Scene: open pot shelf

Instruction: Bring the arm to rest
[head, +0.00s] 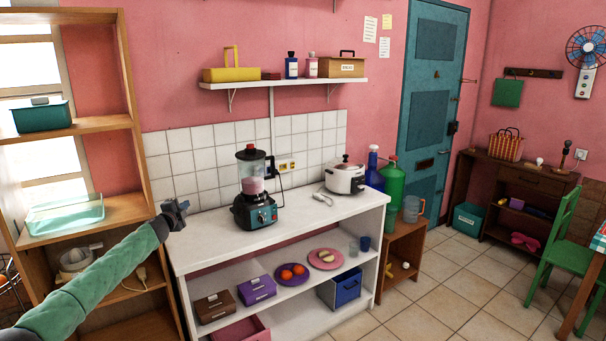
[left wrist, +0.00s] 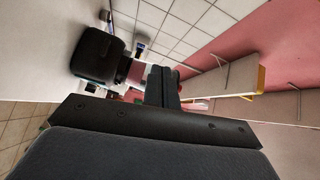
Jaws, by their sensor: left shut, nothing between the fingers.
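My left arm comes in from the lower left of the head view in a green sleeve. Its gripper (head: 176,212) is in the air at the left end of the white counter (head: 300,220), left of the blender (head: 254,190). The gripper is shut and empty. In the left wrist view the shut fingers (left wrist: 162,88) show in the middle, with nothing between them. The blender's dark base (left wrist: 97,52) seems to show beyond them. My right gripper is in neither view.
A wooden shelf unit (head: 141,110) stands at the left, close to my arm. A rice cooker (head: 345,178) stands on the counter's right part. A wall shelf (head: 285,83) with boxes and bottles hangs above.

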